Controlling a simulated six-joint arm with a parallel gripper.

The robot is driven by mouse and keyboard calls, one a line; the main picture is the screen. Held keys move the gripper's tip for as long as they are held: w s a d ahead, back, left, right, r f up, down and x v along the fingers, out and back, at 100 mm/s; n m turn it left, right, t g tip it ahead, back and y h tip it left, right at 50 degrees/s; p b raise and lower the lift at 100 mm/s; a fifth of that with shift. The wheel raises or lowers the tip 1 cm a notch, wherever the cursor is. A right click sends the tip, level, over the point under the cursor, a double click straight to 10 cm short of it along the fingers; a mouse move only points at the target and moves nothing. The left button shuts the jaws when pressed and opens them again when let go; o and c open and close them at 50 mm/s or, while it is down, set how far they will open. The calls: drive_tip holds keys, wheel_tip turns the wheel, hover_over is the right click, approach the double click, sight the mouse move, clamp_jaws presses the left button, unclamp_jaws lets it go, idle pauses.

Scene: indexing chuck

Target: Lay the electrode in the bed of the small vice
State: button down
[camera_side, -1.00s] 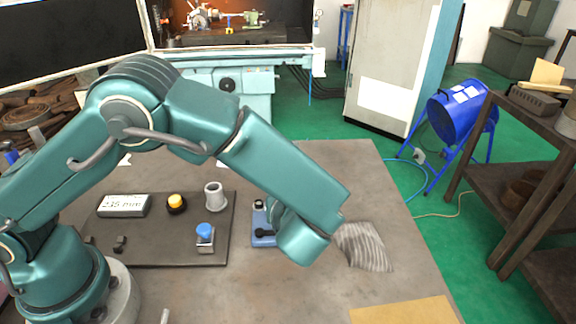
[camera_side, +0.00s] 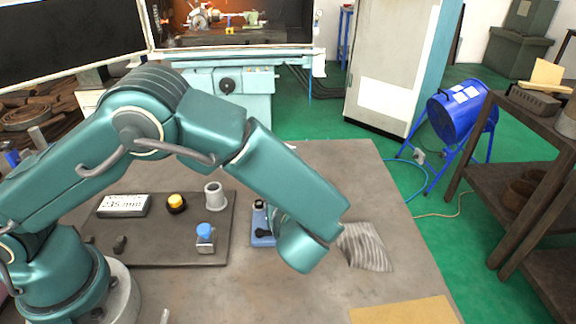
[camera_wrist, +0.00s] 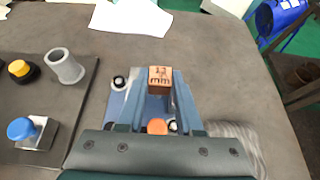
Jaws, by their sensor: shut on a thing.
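The electrode is a copper-coloured block (camera_wrist: 159,76) with "13 mm" marked on its face, in the wrist view. My gripper (camera_wrist: 158,86) is shut on it, with one blue-grey finger on each side. The small vice is the blue device (camera_side: 261,226) on the table in the side view, partly behind my wrist. In the wrist view parts of the vice (camera_wrist: 117,102) show below and left of the fingers, with a black-and-white knob. Its bed is mostly hidden by my fingers and the block, and I cannot tell whether the block touches it. The side view hides my fingertips.
A striped grey cloth (camera_side: 364,246) lies right of my wrist.

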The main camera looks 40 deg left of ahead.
drive_tip(key=c, duration=0.5)
unclamp_jaws()
drive_tip(key=shift+v, duration=2.55)
